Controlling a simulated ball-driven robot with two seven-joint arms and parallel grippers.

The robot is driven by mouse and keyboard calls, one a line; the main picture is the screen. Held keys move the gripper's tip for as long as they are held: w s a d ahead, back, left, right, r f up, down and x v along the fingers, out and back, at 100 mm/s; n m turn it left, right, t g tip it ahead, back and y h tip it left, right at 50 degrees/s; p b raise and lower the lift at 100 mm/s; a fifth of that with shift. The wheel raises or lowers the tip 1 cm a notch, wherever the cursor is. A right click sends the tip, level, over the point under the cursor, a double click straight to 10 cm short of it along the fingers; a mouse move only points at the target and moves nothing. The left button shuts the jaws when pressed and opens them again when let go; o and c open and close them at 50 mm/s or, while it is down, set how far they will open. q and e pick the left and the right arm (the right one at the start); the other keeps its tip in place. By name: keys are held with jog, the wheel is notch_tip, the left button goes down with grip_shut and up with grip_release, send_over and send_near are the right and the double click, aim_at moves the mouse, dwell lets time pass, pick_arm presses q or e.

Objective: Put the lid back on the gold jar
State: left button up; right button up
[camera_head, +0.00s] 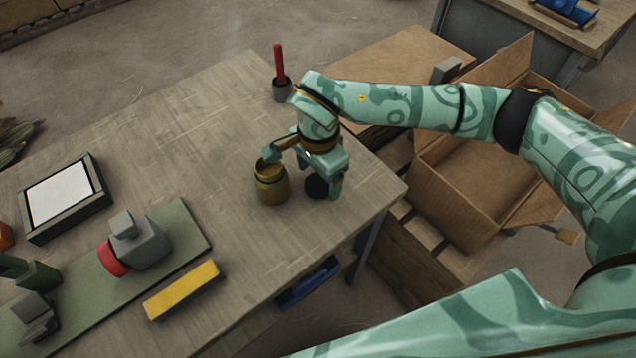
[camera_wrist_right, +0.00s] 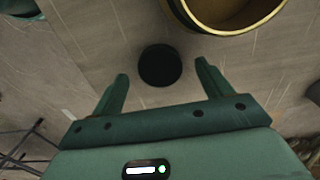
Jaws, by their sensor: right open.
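The gold jar (camera_head: 271,186) stands upright and open-topped on the wooden table; its rim (camera_wrist_right: 228,28) shows at the top right of the right wrist view. A dark round lid (camera_head: 317,186) lies on the table just right of the jar, partly hidden by my gripper in the head view. In the right wrist view the lid (camera_wrist_right: 160,66) lies beyond and between my fingertips, apart from both. My right gripper (camera_wrist_right: 160,78) is open and empty; in the head view (camera_head: 305,178) it hangs over the lid, beside the jar. My left gripper is not in view.
A grey cup with a red-handled tool (camera_head: 281,75) stands behind. A yellow block (camera_head: 181,290), a green board with a grey device (camera_head: 139,243) and a white-faced tablet (camera_head: 62,195) lie to the left. The table's right edge is close to the lid; an open cardboard box (camera_head: 470,195) stands beyond.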

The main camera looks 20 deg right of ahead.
jog(key=shift+f, duration=0.85)
jog(key=shift+d, duration=0.1)
jog(key=c, duration=1.1)
jog(key=shift+o, duration=0.2)
jog(key=shift+r, duration=0.55)
notch_tip(320, 180, up, 3)
jog(key=shift+w+f+p, duration=0.1)
jog(key=shift+f+p, duration=0.05)
jog(key=shift+p, duration=0.55)
jog(key=s+r+p, duration=0.2)
jog(key=s+r, duration=0.2)
jog(key=s, duration=0.3)
jog(key=s+d+r+p, duration=0.1)
jog(key=s+r+p, duration=0.1)
jog(key=s+r, duration=0.3)
jog(key=shift+s+r, duration=0.15)
jog(key=shift+s, duration=0.9)
